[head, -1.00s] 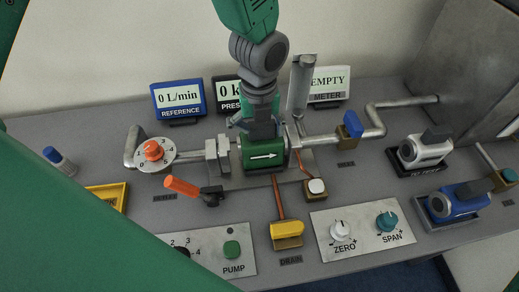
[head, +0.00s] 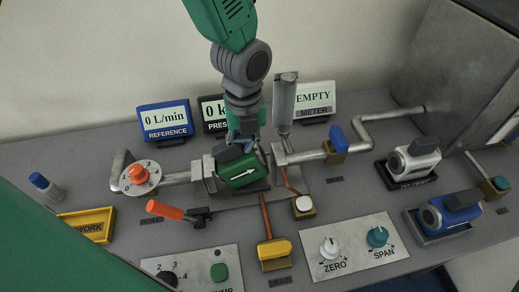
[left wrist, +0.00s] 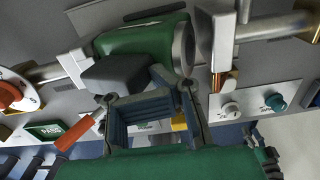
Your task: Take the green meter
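The green meter (head: 243,170), with a white arrow and a dark block on top, is tilted, its right end higher, in the gap of the pipe line. My left gripper (head: 242,138) comes down on it from above and is shut on its dark upper part. In the left wrist view the meter (left wrist: 145,40) lies just beyond the fingers (left wrist: 135,92), and its round right end face is apart from the grey flange. The finger contact is partly hidden. My right gripper is not in view.
The left flange (head: 209,173) and the right pipe (head: 305,155) flank the meter closely. An upright grey cylinder (head: 285,103) stands just right of my gripper. The orange-handled valve (head: 165,210) and yellow drain valve (head: 273,252) are in front. A yellow tray (head: 88,224) is at left.

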